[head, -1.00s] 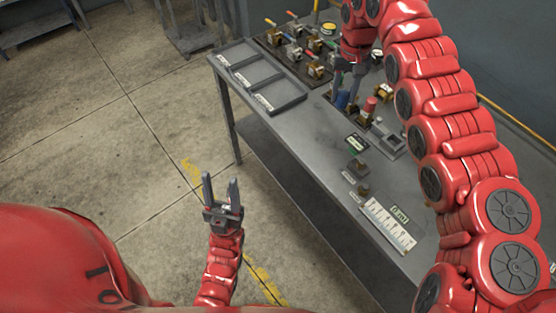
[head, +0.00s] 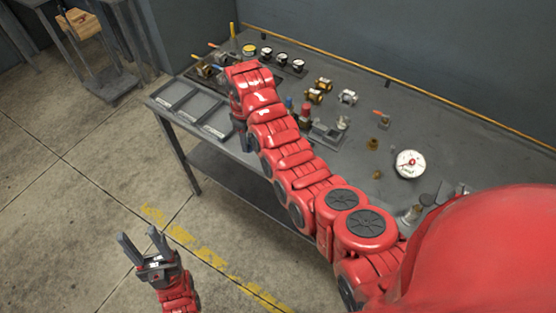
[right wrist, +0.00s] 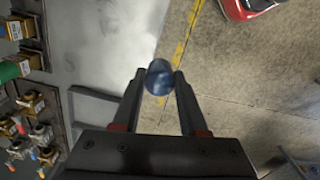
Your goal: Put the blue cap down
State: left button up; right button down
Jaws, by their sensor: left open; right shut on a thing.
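The blue cap (right wrist: 159,77) is round and dark blue. It sits between the fingertips of my right gripper (right wrist: 162,80), which is shut on it. In the head view my right gripper (head: 242,139) points down at the table's front edge, just right of the grey trays; the arm hides most of it and the cap cannot be made out there. In the right wrist view the cap shows against the table edge and the floor beyond. My left gripper (head: 138,238) is open and empty, out over the floor in front of the table.
The grey table (head: 372,125) carries three shallow labelled trays (head: 192,107) at its left end. Valves (head: 210,70) stand behind them. A red part (head: 305,115), brass fittings (head: 323,84) and a white gauge (head: 410,163) stand farther right. The floor in front is clear.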

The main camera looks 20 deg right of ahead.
jog(key=shift+s+d+f+n, duration=0.3)
jog(key=shift+d+f+n, duration=0.05)
jog(key=shift+d+n, duration=0.05)
jog(key=s+d+f+n+p, duration=0.3)
jog(key=s+d+n+p, duration=0.15)
jog(key=s+n, duration=0.3)
jog(key=s+d+f+n+p, duration=0.2)
jog(key=s+d+n+p, duration=0.3)
jog(key=s, duration=0.4)
jog(key=shift+n, duration=0.65)
jog(key=w+b, duration=0.2)
jog(key=w+f+b, duration=0.1)
jog(key=w, duration=0.2)
jog(key=w+b, duration=0.2)
jog(key=shift+w+a+f+b, duration=0.2)
jog(key=shift+w+f+b, duration=0.1)
jog(key=shift+w+f, duration=0.1)
jog(key=w+b, duration=0.6)
jog(key=b, duration=0.1)
jog(key=shift+w+a+f, duration=0.2)
jog(key=shift+w, duration=0.2)
jog(key=shift+w+r+b, duration=0.1)
jog(key=shift+w+b, duration=0.35)
jog(key=shift+w, duration=0.15)
